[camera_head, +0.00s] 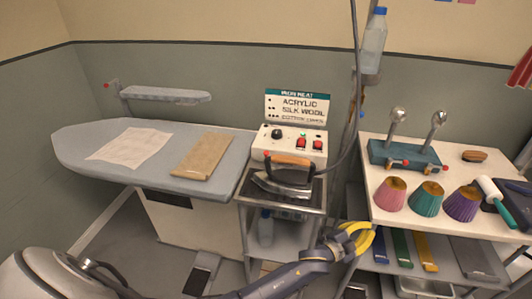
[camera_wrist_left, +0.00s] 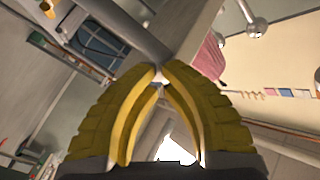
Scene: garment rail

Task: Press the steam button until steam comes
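The iron (camera_head: 283,180), with a wooden handle, rests on a small metal stand beside the ironing board. Behind it is a white control box (camera_head: 289,140) with a black knob and two red switches (camera_head: 309,144). A small red spot shows near the iron's handle; I cannot tell which of these is the steam button. No steam shows. My left gripper (camera_head: 368,236) is low, right of the iron and apart from it. In the left wrist view the yellow fingertips (camera_wrist_left: 162,74) meet closely, with nothing visibly held. My right gripper is not in view.
The ironing board (camera_head: 85,140) holds a white cloth and a tan one. A white table (camera_head: 386,219) at right carries coloured cones, a teal stand and a roller. A hose (camera_head: 354,85) hangs beside a water bottle (camera_head: 374,43). Shelves lie under the table.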

